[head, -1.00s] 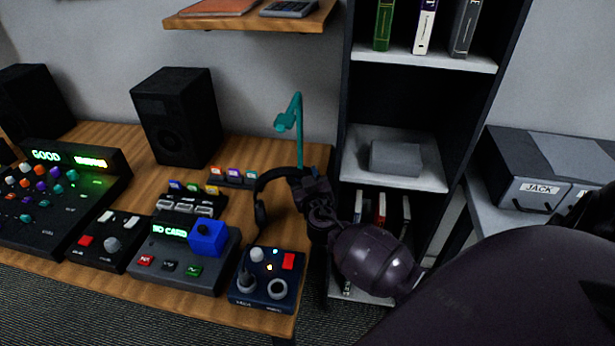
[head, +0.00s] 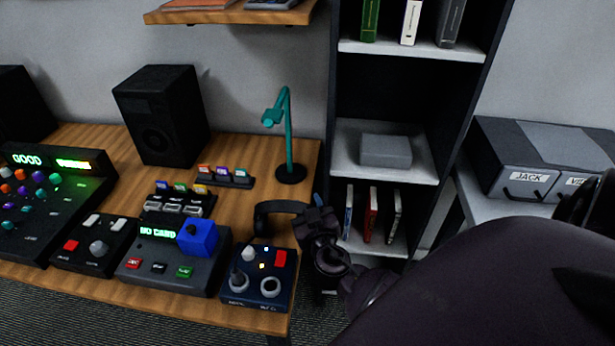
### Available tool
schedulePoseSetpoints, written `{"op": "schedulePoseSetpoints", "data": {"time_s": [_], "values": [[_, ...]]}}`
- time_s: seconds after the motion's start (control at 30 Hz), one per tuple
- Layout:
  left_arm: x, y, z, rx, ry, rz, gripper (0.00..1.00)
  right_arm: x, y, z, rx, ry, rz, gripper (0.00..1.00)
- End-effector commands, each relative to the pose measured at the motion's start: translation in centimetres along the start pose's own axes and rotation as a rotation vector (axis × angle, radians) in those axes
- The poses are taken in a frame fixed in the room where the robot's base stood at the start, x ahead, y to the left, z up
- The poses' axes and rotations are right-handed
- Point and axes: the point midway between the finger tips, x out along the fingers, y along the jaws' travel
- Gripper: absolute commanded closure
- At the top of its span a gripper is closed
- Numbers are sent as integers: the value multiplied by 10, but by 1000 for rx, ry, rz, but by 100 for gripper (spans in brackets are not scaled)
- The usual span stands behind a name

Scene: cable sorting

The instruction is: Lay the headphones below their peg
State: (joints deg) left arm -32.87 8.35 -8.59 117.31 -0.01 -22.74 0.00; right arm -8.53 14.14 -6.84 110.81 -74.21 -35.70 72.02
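The headphones (head: 278,206) are dark, with a curved band and an ear cup near the table's right edge, just behind the navy joystick box. My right gripper (head: 312,212) is at the right end of the band and appears shut on it; its fingertips are partly hidden. The far ear cup is not clear. I cannot tell whether the headphones touch the table. A teal stand (head: 288,135) with a short arm at its top, apparently the peg, rises from a round dark base (head: 291,174) behind the headphones. My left gripper is not in view.
The navy joystick box (head: 258,277) sits at the table's front right corner. A grey console with a blue block (head: 198,238) stands left of it. Small coloured cards in a rack (head: 224,178) lie behind. A dark shelf unit (head: 385,215) stands right of the table.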

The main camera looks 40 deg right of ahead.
Motion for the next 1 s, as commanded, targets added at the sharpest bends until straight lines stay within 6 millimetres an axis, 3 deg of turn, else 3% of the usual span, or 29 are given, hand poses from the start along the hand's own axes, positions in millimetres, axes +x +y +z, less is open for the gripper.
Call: {"op": "schedulePoseSetpoints", "data": {"time_s": [0.07,0.47,0.77,1.0], "values": [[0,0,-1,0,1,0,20,0,0,0,0,0,0,64],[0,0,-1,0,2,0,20,0,0,0,0,0,-1,2],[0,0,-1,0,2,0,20,-2,0,0,1,0,-1,0],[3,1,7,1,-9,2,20,-30,0,3,1,-5,0,0]]}}
